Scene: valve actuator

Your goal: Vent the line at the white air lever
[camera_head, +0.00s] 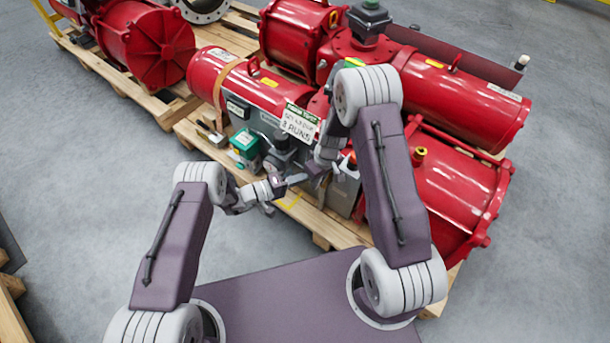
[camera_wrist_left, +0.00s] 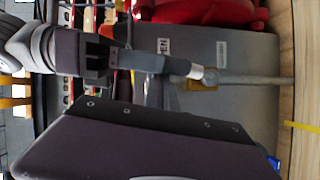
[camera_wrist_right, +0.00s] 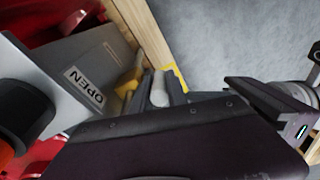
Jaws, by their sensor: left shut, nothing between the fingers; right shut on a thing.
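The white air lever (camera_wrist_right: 159,90) shows as a short pale bar between the fingers of my right gripper (camera_wrist_right: 160,84) in the right wrist view. My right gripper is shut on it. In the left wrist view, the right gripper's fingers (camera_wrist_left: 180,66) reach in from the left, and the lever's white tip (camera_wrist_left: 196,72) pokes out beside a yellow fitting (camera_wrist_left: 201,84). In the head view, my right gripper (camera_head: 322,168) is low at the grey cabinet's front and hides most of the lever. My left gripper (camera_head: 298,179) is shut and empty, just left of it.
A grey cabinet (camera_wrist_left: 238,55) with an "OPEN" label (camera_wrist_right: 84,86) stands close behind the lever. A grey pipe (camera_wrist_left: 255,81) runs from the fitting. Red actuators (camera_head: 455,195) fill the wooden pallet (camera_head: 303,212). A white sign (camera_head: 299,122) and a green-topped box (camera_head: 245,141) are nearby. Grey floor (camera_head: 90,180) is clear at left.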

